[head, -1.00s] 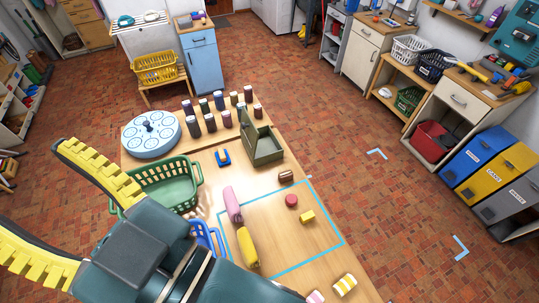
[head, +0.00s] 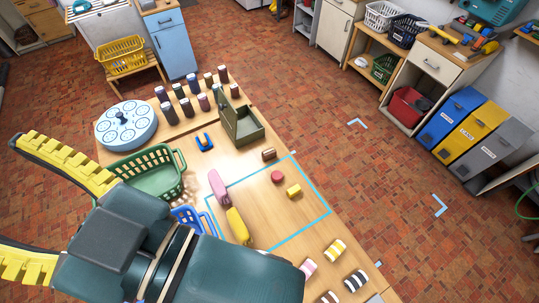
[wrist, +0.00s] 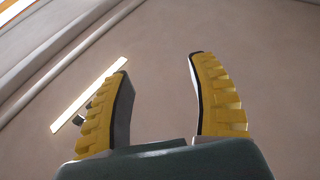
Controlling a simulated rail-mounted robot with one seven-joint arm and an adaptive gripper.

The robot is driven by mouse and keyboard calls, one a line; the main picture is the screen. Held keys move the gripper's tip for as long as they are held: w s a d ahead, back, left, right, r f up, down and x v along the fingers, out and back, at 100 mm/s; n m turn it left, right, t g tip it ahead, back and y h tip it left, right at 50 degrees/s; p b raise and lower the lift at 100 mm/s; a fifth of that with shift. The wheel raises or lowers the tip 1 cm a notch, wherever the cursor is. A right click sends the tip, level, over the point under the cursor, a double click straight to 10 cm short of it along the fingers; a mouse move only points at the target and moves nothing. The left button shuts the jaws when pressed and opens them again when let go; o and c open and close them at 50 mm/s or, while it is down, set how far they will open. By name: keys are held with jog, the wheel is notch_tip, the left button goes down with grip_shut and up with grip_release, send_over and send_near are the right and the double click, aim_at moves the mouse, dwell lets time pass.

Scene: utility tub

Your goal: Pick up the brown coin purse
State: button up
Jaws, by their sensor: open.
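A small brown item (head: 269,154), which looks like the brown coin purse, lies on the wooden table just outside the blue taped outline, near the open olive box. It is small in the head view, so its details are unclear. My gripper (head: 12,195) is open and empty at the left of the head view, high in front of the table and pointing left, away from the brown item. In the wrist view my gripper (wrist: 158,65) has its two yellow ribbed fingers spread, with only a pale plain surface and a bright strip beyond. The purse is not in the wrist view.
The olive box (head: 240,122) stands open behind the brown item. A red round item (head: 277,176), yellow block (head: 294,191), pink item (head: 219,187) and yellow item (head: 237,226) lie nearby. A green basket (head: 150,175) is left. Several striped pieces (head: 336,250) lie at the front.

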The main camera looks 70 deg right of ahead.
jog(key=o, duration=0.8)
jog(key=shift+c, duration=0.2)
